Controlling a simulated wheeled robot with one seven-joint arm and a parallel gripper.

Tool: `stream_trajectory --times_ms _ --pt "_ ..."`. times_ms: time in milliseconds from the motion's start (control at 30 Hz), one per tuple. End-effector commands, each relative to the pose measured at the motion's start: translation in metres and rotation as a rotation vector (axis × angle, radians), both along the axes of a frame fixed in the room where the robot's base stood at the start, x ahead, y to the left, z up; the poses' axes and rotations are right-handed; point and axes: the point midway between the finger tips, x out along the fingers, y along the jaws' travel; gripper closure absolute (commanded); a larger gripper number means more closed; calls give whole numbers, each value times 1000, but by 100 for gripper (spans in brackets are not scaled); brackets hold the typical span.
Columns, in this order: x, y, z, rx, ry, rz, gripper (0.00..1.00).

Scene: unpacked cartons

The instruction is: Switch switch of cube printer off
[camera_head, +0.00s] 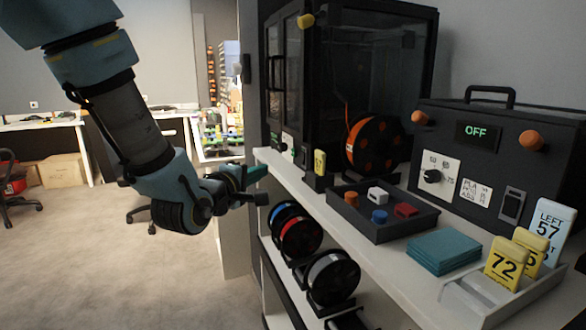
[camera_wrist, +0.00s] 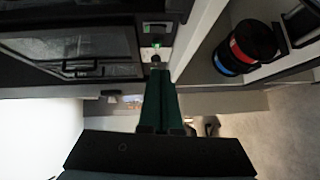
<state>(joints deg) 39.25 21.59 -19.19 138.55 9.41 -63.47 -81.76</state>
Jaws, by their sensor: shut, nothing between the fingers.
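The cube printer (camera_head: 385,60), a black box with glass doors, stands on the white shelf; I take this as the task's printer. A small control panel with white and green marks (camera_head: 287,142) is low on its left-facing front. The wrist view shows this panel with a green-lit display (camera_wrist: 154,27), a white plate (camera_wrist: 157,43) and a dark knob or switch (camera_wrist: 155,59); its setting is too small to tell. My gripper (camera_head: 262,174) is shut and empty, left of the shelf edge. In the wrist view its green fingertips (camera_wrist: 161,72) point at the panel, just short of the knob.
A black box (camera_head: 460,150) with an "OFF" display and rocker switch (camera_head: 512,205) stands at right. A dark tray (camera_head: 372,222), teal cards (camera_head: 443,252) and yellow tags (camera_head: 504,264) lie on the shelf. Filament spools (camera_head: 298,233) sit below.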

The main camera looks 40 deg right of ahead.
Motion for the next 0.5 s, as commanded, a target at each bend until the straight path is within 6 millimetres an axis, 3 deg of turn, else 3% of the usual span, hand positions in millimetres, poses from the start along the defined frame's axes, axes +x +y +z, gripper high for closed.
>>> stream_trajectory --times_ms 267,500 --pt "2 -3 0 3 -1 2 100" --pt "17 -35 -2 4 -2 2 100"
